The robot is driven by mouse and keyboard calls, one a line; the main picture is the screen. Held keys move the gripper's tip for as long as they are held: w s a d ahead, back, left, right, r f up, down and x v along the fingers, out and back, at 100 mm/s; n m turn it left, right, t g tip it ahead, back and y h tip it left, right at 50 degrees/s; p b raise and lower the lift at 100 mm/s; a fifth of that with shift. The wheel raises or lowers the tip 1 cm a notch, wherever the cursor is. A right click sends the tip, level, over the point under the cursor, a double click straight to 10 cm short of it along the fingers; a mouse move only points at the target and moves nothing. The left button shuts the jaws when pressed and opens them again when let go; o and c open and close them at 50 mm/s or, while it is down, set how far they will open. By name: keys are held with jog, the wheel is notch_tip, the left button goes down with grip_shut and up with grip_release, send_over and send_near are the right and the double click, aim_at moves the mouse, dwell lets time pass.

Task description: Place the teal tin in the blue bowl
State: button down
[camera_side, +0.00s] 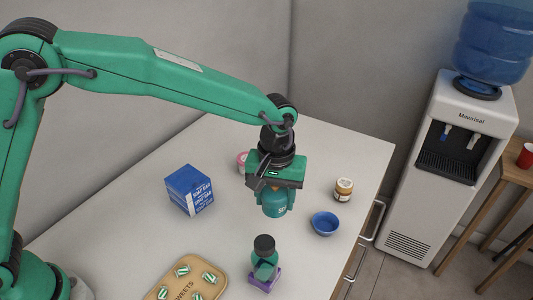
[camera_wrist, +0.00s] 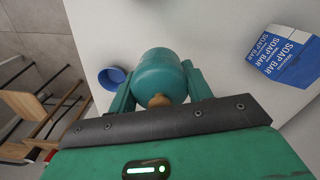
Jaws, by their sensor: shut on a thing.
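The teal tin (camera_side: 275,204) is held between the fingers of my gripper (camera_side: 274,190), above the counter. In the wrist view the teal tin (camera_wrist: 160,75) shows its rounded end, between the two green fingers of my gripper (camera_wrist: 160,92). The blue bowl (camera_side: 325,224) sits on the counter to the right of the tin in the side view. In the wrist view the blue bowl (camera_wrist: 112,77) is left of the tin, apart from it. The bowl looks empty.
A blue soap bar box (camera_side: 190,190) stands on the white counter (camera_side: 225,235), left of my gripper. An amber jar (camera_side: 343,189) is behind the bowl. A dark-capped bottle (camera_side: 264,258) on a purple block and a sweets tray (camera_side: 186,283) are in front. A pink thing (camera_side: 242,162) is partly hidden behind my gripper.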

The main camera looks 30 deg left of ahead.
jog(key=s+d+r+m, duration=0.1)
jog(key=d+r+m, duration=0.1)
jog(key=d, duration=0.5)
jog(key=s+d+r+m, duration=0.1)
jog(key=s+d+r, duration=0.1)
jog(key=d, duration=0.5)
send_over(324, 228)
notch_tip(324, 228, down, 7)
jog(key=shift+f, duration=2)
jog(key=shift+f, duration=0.35)
jog(key=c, duration=0.6)
grip_release()
jog(key=shift+c, duration=0.2)
jog(key=shift+r, duration=0.1)
notch_tip(324, 228, up, 12)
jog(key=shift+r, duration=0.25)
